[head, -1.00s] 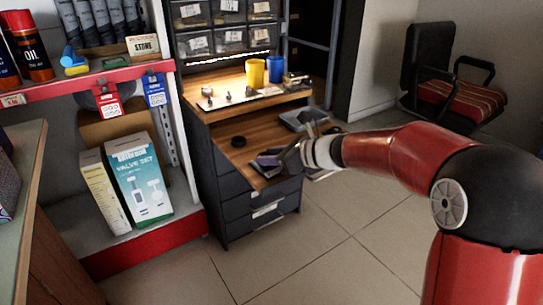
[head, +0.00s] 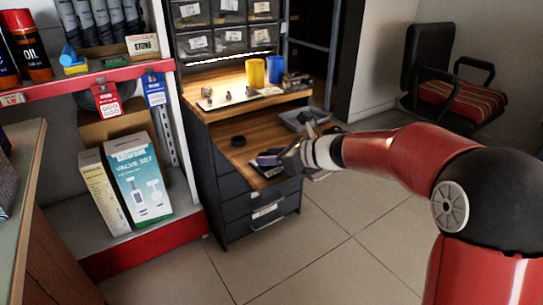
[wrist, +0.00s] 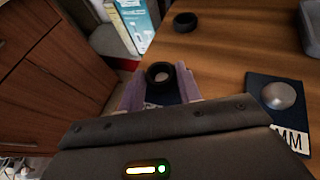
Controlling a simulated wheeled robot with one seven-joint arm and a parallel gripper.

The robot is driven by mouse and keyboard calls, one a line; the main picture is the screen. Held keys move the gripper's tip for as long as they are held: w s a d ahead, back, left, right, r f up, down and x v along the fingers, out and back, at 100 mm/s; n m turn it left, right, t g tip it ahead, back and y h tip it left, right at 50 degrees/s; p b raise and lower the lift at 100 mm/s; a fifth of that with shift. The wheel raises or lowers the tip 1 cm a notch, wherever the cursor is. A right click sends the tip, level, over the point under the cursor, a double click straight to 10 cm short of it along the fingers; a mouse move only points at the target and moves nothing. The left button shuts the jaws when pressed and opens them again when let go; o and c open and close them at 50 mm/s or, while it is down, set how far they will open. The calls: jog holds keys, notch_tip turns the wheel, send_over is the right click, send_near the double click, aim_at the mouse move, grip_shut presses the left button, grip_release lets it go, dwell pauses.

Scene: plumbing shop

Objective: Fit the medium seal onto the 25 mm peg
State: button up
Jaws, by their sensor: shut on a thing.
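My gripper (wrist: 160,88) is shut on a black ring, the seal (wrist: 152,72), with one purple finger on each side. A pale round top, seemingly a peg (wrist: 162,77), shows through the seal's hole. I cannot tell whether the seal is around it or just above it. A dark blue plate with a partly hidden white label lies beneath. To the right, a wider silver peg (wrist: 279,95) stands on another blue plate (wrist: 262,84), its label ending in "MM". In the head view my gripper (head: 272,158) is over the bench's lower front.
Another black ring (wrist: 185,22) lies loose on the wooden bench (wrist: 225,50), and also shows in the head view (head: 238,141). A grey tray (head: 292,121) sits at the bench's right. Bare wood lies between the plates and the loose ring.

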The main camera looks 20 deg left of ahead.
jog(key=shift+f+b, duration=0.4)
jog(key=shift+f, duration=0.1)
jog(key=o, duration=0.7)
jog(key=shift+c, duration=0.2)
jog(key=v, duration=1.1)
jog(key=shift+w+r, duration=0.1)
jog(key=shift+r, duration=0.1)
